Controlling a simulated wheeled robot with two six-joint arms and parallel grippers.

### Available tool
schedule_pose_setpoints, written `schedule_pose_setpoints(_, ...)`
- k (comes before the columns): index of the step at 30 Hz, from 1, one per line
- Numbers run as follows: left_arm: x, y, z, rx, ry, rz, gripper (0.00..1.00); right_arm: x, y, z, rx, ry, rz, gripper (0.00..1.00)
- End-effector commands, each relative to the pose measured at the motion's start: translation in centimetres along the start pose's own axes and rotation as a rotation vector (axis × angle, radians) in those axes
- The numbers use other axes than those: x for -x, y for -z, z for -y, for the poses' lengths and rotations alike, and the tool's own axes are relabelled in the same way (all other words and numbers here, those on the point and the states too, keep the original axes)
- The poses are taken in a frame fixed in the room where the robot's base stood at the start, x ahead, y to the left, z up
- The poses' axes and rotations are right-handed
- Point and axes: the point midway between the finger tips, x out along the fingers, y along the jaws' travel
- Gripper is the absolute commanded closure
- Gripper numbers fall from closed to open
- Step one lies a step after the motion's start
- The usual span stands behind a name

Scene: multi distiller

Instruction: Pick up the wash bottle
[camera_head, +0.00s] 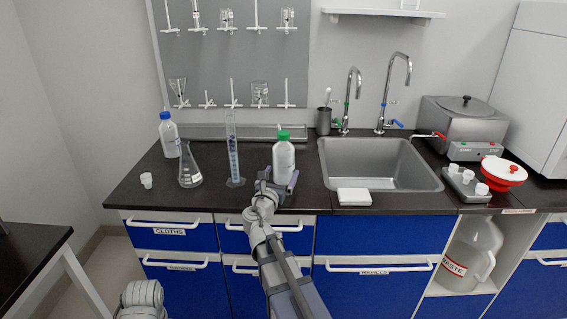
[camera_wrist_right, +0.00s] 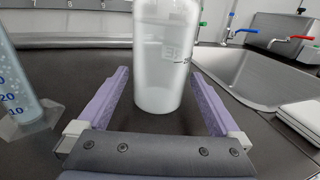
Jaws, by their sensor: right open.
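The wash bottle (camera_head: 283,163) is a white translucent bottle with a green cap. It stands upright on the dark counter, left of the sink. It also shows in the right wrist view (camera_wrist_right: 160,60), where its top is cut off by the frame. My right gripper (camera_head: 277,182) is at the bottle's front. In the right wrist view the right gripper (camera_wrist_right: 160,103) is open, with one purple finger to each side of the bottle's lower part. I see a gap between the fingers and the bottle. My left gripper is out of view.
A graduated cylinder (camera_head: 232,150) stands close to the left of the bottle. An Erlenmeyer flask (camera_head: 190,168) and a blue-capped bottle (camera_head: 169,138) are farther left. The sink (camera_head: 428,182) and a white block (camera_head: 354,197) are to the right. A drying rack (camera_head: 230,50) hangs behind.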

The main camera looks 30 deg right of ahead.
Motion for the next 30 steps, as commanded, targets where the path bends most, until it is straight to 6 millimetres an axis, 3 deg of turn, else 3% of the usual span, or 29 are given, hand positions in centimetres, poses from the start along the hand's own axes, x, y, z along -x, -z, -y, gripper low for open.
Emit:
schedule_pose_setpoints(12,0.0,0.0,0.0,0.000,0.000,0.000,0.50,-5.6,0.0,-0.1,0.000,0.002,0.000,0.00)
schedule_pose_setpoints(20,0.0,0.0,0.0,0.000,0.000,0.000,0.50,-5.7,0.0,0.0,0.000,0.000,0.000,0.01)
schedule_pose_setpoints(30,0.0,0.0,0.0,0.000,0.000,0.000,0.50,-5.7,0.0,0.0,0.000,0.000,0.000,0.39)
